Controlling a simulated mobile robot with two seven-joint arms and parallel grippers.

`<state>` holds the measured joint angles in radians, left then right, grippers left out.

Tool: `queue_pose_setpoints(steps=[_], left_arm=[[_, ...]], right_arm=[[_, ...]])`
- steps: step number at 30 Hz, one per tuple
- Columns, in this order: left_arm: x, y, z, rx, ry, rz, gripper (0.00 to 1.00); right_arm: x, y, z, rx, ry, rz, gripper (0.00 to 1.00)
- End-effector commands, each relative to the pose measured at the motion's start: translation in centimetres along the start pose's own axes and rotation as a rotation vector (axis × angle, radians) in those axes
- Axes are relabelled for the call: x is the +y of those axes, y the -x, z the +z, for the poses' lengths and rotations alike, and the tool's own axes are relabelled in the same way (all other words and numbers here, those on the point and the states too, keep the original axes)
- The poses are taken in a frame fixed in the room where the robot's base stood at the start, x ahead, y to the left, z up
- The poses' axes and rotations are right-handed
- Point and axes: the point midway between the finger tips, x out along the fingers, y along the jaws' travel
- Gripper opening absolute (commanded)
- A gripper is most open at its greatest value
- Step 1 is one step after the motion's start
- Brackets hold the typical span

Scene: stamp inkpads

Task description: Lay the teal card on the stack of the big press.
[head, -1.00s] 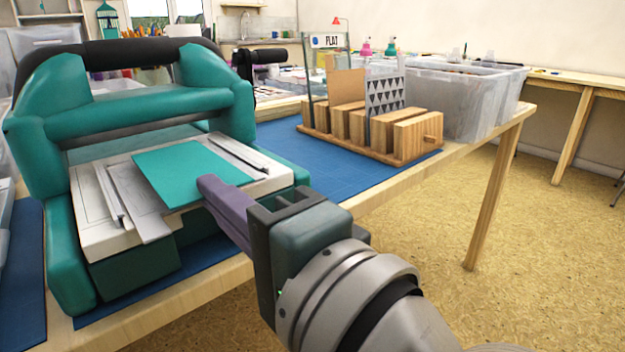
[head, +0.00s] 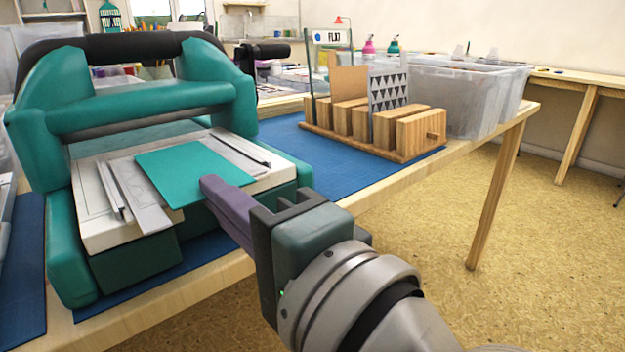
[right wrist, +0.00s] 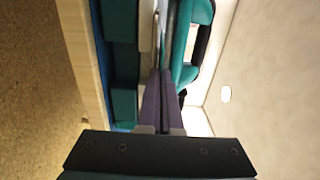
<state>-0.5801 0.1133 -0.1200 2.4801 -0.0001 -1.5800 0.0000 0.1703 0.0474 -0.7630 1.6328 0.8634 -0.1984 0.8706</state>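The big press (head: 150,100) is teal with a dark top bar and stands on the table at the left of the head view. A pale stack of plates (head: 147,213) lies on its white bed. The teal card (head: 190,170) is flat over this stack; I cannot tell whether it touches it. My right gripper (head: 208,187) has its purple fingers at the card's near right corner. In the right wrist view the fingers (right wrist: 160,95) are nearly together, closed on the card, which shows there only edge-on. My left gripper is not in view.
The table's wooden front edge (head: 235,267) runs below my right gripper.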

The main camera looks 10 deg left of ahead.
Motion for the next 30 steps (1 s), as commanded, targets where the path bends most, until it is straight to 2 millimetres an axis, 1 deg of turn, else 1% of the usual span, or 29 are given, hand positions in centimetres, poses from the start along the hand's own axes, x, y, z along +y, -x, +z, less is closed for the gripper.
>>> queue_pose_setpoints(steps=[6, 16, 17, 26, 30], left_arm=[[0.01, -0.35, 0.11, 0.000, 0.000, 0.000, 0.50], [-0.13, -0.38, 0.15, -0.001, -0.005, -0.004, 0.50], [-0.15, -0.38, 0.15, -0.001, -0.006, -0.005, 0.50], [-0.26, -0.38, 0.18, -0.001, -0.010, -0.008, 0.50], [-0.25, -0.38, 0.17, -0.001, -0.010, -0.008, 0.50]], right_arm=[[0.41, 0.00, 0.00, 0.000, 0.001, 0.000, 0.00], [0.49, 0.00, 0.00, 0.000, 0.000, 0.001, 0.00], [0.49, 0.00, -0.01, 0.000, 0.000, 0.001, 0.02], [0.48, 0.01, -0.01, 0.000, 0.000, 0.001, 0.36], [0.47, 0.00, 0.00, 0.000, 0.000, 0.000, 0.36]])
